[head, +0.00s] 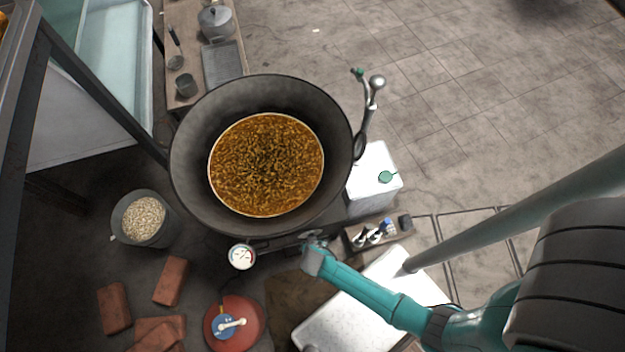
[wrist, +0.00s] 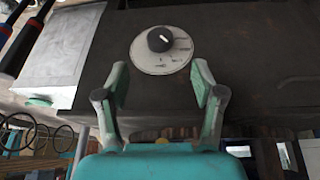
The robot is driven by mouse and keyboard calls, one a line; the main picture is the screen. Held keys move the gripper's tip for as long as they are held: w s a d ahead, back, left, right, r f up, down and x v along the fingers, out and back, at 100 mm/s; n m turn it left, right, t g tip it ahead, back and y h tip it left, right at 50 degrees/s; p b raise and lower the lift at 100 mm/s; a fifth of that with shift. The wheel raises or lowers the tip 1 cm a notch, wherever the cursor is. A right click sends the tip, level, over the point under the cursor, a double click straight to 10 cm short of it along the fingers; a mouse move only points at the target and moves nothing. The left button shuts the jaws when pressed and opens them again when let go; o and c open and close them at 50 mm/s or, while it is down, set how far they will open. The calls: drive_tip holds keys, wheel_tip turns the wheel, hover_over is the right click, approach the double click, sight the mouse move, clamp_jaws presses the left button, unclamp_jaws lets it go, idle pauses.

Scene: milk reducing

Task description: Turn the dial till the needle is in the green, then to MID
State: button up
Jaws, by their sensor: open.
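The dial, a black knob (wrist: 160,39) with a short white mark on a round pale plate (wrist: 178,58), sits on a dark panel in the wrist view. The plate's lettering is too small to read. My gripper (wrist: 159,82) is open, its two green fingers spread below the dial in the picture, with nothing between them. In the head view my gripper (head: 314,252) is at the front edge of the stove below the pan, and the dial is hidden. A round white gauge (head: 241,256) is left of my gripper. Its needle and colours are too small to read surely.
A big dark pan (head: 190,185) of brown simmering food stands above my gripper. A grey bucket of grain (head: 143,219), bricks (head: 171,281) and a red gas cylinder (head: 250,325) are at left. A small bottle tray (head: 352,242) is close right of my gripper.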

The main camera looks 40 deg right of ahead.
drive_tip(key=x, duration=0.9)
drive_tip(key=shift+s+f, duration=0.1)
drive_tip(key=c, duration=1.1)
drive_tip(key=shift+a+n+g+h, duration=0.15)
drive_tip(key=shift+n+g+h, duration=0.25)
drive_tip(key=shift+h, duration=0.6)
drive_tip(key=shift+c, duration=0.2)
drive_tip(key=shift+f+g+h, duration=0.1)
drive_tip(key=shift+g+h, duration=0.4)
drive_tip(key=shift+h, duration=0.6)
